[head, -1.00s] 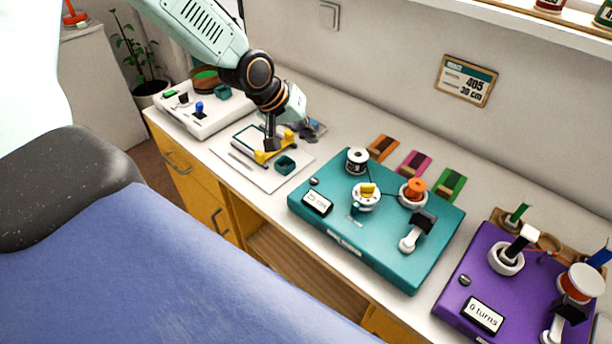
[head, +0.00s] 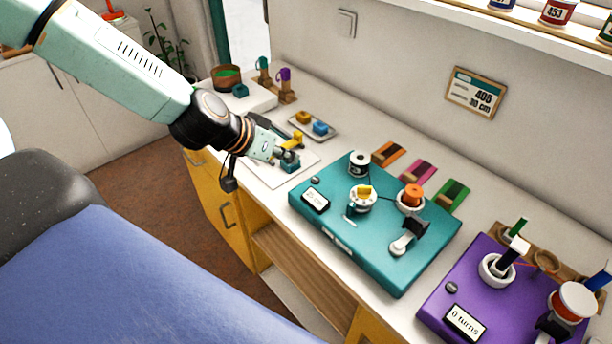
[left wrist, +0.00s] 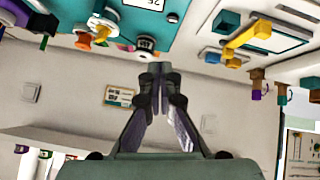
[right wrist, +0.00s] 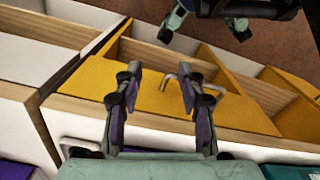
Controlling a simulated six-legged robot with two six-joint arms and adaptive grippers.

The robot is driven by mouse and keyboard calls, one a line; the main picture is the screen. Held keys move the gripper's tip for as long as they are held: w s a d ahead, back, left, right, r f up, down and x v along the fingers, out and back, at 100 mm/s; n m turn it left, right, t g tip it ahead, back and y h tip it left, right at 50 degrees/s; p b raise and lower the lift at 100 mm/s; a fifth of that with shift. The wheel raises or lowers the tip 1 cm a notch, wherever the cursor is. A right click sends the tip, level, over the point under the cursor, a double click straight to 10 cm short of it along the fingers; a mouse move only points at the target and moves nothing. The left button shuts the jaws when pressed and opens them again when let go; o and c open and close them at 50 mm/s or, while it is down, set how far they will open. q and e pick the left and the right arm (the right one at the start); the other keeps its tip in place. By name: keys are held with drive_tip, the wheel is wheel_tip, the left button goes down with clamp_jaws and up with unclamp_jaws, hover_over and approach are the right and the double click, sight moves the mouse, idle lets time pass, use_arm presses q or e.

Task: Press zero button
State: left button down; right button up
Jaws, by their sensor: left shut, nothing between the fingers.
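A teal winding box (head: 335,238) lies on the bench, with a small display (head: 315,200) and a small grey round button (head: 315,180) near its left corner. The display's digits are too small to read. A purple box (head: 425,297) has a similar grey button (head: 452,287) beside a display (head: 465,322) reading "0 turns". No label shows which button is zero. My left gripper (head: 281,155) is shut and empty, left of the teal box and apart from its button. In the left wrist view its closed fingertips (left wrist: 160,68) point toward the bench items. My right gripper (right wrist: 157,85) is open and empty.
A yellow-and-teal gauge (head: 297,140) sits on a white mat (head: 262,172) beside my left gripper. A black-and-white spool (head: 359,160) stands at the teal box's back corner. A tray (head: 328,135) holds yellow and blue blocks. Yellow drawers (right wrist: 155,95) lie under the right gripper.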

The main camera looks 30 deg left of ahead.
sight(315, 180)
use_arm(q)
drive_tip(key=w+f+m+b, duration=0.2)
drive_tip(key=w+f+b, duration=0.2)
drive_tip(key=b, duration=0.4)
drive_tip(key=shift+w+d+f, duration=0.1)
drive_tip(key=shift+w+f, duration=0.3)
drive_tip(key=shift+w+d+f+b, duration=0.35)
drive_tip(key=shift+w+f+b, duration=0.1)
drive_tip(key=shift+b, duration=0.5)
drive_tip(key=shift+b+x, duration=0.55)
drive_tip(key=shift+x, duration=0.55)
drive_tip(key=shift+w+f+b, duration=0.15)
drive_tip(key=shift+f+b, duration=0.3)
drive_tip(key=shift+f, duration=1.45)
use_arm(e)
wheel_tip(315, 180, down, 12)
drive_tip(key=shift+w, duration=0.2)
